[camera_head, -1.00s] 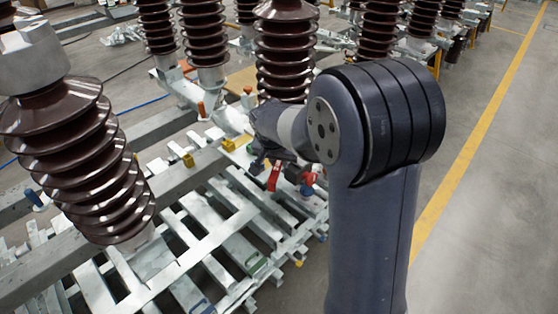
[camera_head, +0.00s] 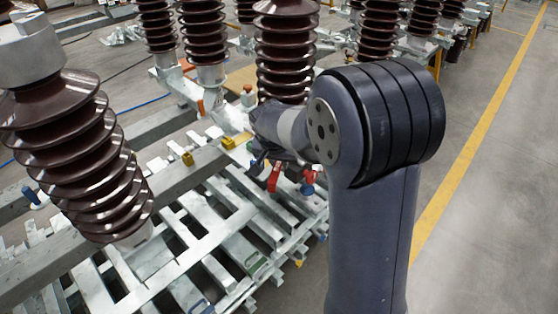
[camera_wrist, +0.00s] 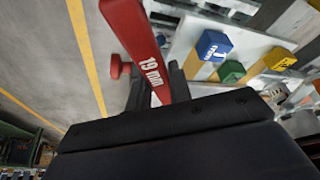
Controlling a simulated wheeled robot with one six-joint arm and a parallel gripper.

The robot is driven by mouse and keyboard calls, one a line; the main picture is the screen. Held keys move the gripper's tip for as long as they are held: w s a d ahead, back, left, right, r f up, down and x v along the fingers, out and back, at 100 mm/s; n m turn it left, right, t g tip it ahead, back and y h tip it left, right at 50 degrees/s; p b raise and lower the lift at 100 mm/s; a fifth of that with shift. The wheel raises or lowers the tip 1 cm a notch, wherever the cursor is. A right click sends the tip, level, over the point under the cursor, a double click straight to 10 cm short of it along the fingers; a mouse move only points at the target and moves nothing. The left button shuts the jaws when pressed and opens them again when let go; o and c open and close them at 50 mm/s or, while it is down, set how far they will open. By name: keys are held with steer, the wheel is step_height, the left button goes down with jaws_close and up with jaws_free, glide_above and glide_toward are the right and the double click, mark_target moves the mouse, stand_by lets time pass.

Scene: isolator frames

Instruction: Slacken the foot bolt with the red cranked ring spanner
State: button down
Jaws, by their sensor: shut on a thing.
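The red cranked ring spanner (camera_wrist: 140,45), marked "19 mm", runs from the top of the wrist view down between the dark fingers of my gripper (camera_wrist: 155,92). My gripper is shut on it. The spanner's upper end runs out of the wrist view, so its ring is not seen there. In the head view a red part of it (camera_head: 274,178) hangs below my gripper (camera_head: 268,162), above the pale steel frame. I cannot make out the foot bolt in either view, nor whether the spanner touches anything.
Blue (camera_wrist: 213,45), green (camera_wrist: 231,72) and yellow (camera_wrist: 278,60) blocks sit on a pale surface right of the spanner. A red-and-blue item (camera_head: 308,183) is close right of my gripper. A brown ribbed insulator (camera_head: 285,60) stands behind it. Open floor (camera_head: 490,220) lies right.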

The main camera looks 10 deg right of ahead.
steer(key=shift+f+b, duration=0.35)
steer(key=shift+f, duration=0.15)
stand_by(0.3)
steer(key=d+n+y, duration=0.1)
steer(key=d+n, duration=0.3)
steer(key=d+n+y, duration=0.2)
steer(key=d+n, duration=0.2)
steer(key=shift+d+f+n+b, duration=0.1)
steer(key=shift+f+n+b, duration=0.05)
steer(key=shift+n+b, duration=0.2)
steer(key=shift+w+d+n+y+b, duration=0.2)
steer(key=shift+d+n+y+b, duration=0.3)
steer(key=shift+d+n, duration=0.2)
steer(key=shift+w+d+n+y, duration=0.35)
steer(key=shift+d+n, duration=0.2)
steer(key=shift+n, duration=0.4)
steer(key=shift+r, duration=0.2)
steer(key=shift+r, duration=0.1)
